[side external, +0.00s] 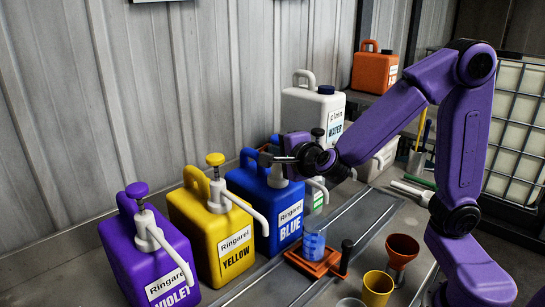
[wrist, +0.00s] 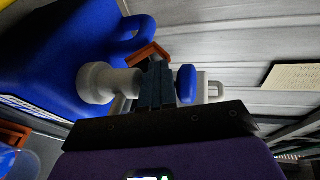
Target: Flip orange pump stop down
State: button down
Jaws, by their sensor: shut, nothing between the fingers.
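My gripper (side external: 268,158) is shut and empty at the pump on top of the blue jug (side external: 262,200). In the wrist view its closed fingers (wrist: 157,85) lie across the pump between the white collar (wrist: 98,83) and the blue pump knob (wrist: 186,84). An orange piece (wrist: 150,52), which seems to be the pump stop, shows just past the fingertips. It is partly hidden by the fingers, and I cannot tell whether they touch it. In the side view the fingers and wrist cover most of the pump head.
Yellow (side external: 214,230) and violet (side external: 146,245) jugs stand to the left, and a white water jug (side external: 312,105) behind.

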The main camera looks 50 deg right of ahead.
jog(key=shift+w+r, duration=0.1)
jog(key=shift+w, duration=0.25)
jog(key=shift+s+r, duration=0.1)
jog(key=shift+s, duration=6)
